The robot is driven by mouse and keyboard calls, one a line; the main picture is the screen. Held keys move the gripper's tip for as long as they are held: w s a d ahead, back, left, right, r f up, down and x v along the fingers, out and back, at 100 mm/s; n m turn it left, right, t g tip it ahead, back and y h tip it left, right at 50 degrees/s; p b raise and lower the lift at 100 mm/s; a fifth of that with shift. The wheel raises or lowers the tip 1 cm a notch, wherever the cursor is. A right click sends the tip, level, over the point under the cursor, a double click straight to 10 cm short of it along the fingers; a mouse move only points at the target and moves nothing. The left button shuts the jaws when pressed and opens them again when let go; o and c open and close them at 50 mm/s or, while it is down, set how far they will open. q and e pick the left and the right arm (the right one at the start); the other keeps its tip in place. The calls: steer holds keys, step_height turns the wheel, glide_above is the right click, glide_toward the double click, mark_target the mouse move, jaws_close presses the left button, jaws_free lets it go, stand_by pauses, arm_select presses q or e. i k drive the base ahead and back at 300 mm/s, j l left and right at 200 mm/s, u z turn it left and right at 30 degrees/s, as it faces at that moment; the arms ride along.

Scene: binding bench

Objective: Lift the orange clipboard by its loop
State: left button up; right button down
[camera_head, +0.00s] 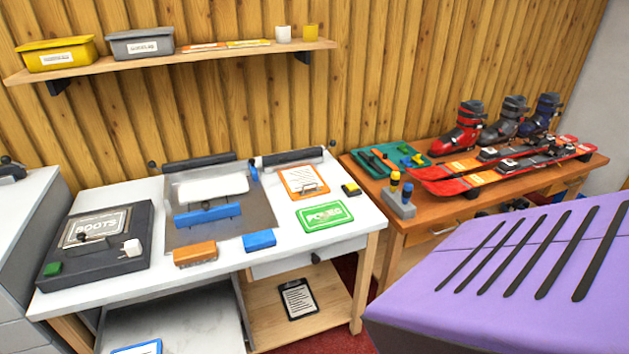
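The orange clipboard (291,183) lies flat on the white bench (347,214), towards its back right. It has an orange border and a white sheet with print. A small grey loop or handle (313,188) shows at its lower right part; its exact shape is too small to tell. Nothing covers the clipboard. Neither of my grippers is in view.
A green-framed card (325,217) and a black-and-yellow block (351,189) lie close to the clipboard. A metal plate (258,205) with a blue-handled bar is to its left. A purple slotted block (480,290) fills the near right. Wooden table (388,215) right holds skis.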

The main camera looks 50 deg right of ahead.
mark_target(300, 182)
steer(key=z, duration=1.4)
steer(key=i+l+u, duration=0.1)
steer(key=u, duration=0.25)
steer(key=l+u, duration=0.3)
steer(key=i+l+u, duration=0.1)
steer(key=l+u, duration=0.55)
steer(key=l, duration=0.75)
